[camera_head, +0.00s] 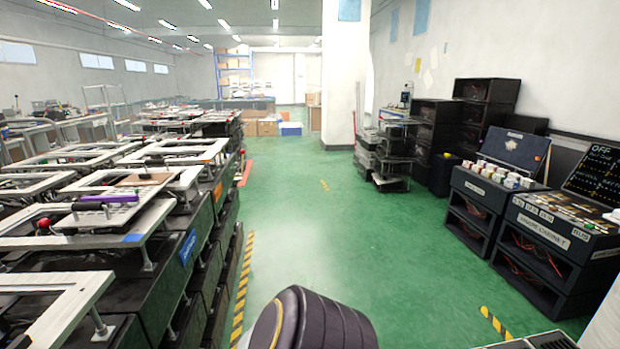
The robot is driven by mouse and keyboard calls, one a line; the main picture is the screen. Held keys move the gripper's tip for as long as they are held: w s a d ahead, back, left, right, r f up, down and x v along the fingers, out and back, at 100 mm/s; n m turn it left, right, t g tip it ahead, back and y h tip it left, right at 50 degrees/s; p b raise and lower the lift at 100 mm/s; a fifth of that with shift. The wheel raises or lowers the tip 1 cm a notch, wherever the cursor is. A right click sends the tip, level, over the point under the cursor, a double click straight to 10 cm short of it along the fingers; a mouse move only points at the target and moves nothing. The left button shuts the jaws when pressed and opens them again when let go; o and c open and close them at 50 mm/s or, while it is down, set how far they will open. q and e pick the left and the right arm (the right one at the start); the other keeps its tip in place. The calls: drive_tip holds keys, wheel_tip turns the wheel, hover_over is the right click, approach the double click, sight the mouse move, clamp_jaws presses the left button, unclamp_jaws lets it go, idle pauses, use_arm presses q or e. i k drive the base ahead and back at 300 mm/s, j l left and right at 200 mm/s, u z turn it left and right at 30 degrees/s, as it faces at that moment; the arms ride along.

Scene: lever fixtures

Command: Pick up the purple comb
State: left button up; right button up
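A slim purple item (110,198), which looks like the purple comb, lies on a white panel on the left-hand row of benches. It is small, and I cannot make out its teeth. A small dark item (76,209) is just left of it. Neither of my grippers shows. A dark rounded part of my own body fills the bottom middle of the view.
Dark benches (172,262) with white frames (48,320) line the left. A red round object (44,223) sits left of the comb. Dark consoles (545,250) stand at the right. The green floor (340,235) between is clear, with yellow-black tape (243,285) along the benches.

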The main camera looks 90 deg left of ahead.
sight(133, 200)
drive_tip(key=u, duration=0.5)
drive_tip(key=l+u, duration=0.1)
drive_tip(key=u, duration=1.45)
drive_tip(key=l+u, duration=0.1)
drive_tip(key=u, duration=0.4)
drive_tip(key=k+u, duration=0.1)
drive_tip(key=u, duration=1.45)
drive_tip(key=i+l+z, duration=0.1)
drive_tip(key=z, duration=0.15)
drive_tip(key=i, duration=0.1)
